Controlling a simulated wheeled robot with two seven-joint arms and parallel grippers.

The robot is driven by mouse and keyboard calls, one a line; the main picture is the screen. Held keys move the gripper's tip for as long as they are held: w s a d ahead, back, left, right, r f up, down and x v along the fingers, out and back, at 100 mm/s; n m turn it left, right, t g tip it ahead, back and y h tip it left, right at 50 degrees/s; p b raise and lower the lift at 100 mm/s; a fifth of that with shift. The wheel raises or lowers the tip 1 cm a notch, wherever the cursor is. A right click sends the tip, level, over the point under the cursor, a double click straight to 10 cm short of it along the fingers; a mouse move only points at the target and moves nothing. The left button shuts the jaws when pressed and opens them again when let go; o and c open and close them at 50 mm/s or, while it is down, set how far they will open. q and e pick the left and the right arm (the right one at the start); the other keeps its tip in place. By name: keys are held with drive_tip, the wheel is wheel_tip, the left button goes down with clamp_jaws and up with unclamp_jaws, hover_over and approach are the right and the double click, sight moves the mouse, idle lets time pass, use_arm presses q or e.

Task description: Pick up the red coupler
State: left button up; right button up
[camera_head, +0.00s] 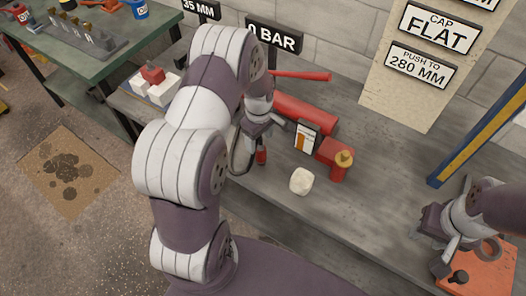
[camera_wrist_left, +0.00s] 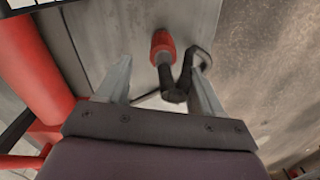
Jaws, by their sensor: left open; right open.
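The red coupler (camera_head: 261,156) is on the grey bench, just below my left gripper (camera_head: 258,128). In the left wrist view the red coupler (camera_wrist_left: 162,43) has a dark fitting and a black hose (camera_wrist_left: 186,75) that loops back toward the right finger. My left gripper (camera_wrist_left: 158,78) is open, one finger on each side of the coupler's line, with the red end beyond the fingertips. I see no grip on it. My right gripper (camera_head: 445,248) is open at the right, above an orange-red plate (camera_head: 484,268).
A red cylinder (camera_head: 304,112), a small white-and-orange box (camera_head: 306,136), a red pump-like block with brass cap (camera_head: 335,158) and a white lump (camera_head: 301,181) stand close right of my left gripper. Signs (camera_head: 274,38) stand behind. The front middle bench is clear.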

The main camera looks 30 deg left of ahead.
sight(260, 151)
use_arm(q)
drive_tip(key=f, duration=0.6)
drive_tip(key=shift+s+d+p, duration=0.2)
drive_tip(key=shift+d+p, duration=0.1)
drive_tip(key=shift+a+f, duration=0.2)
drive_tip(key=shift+f, duration=0.05)
clamp_jaws()
drive_tip(key=shift+r, duration=0.1)
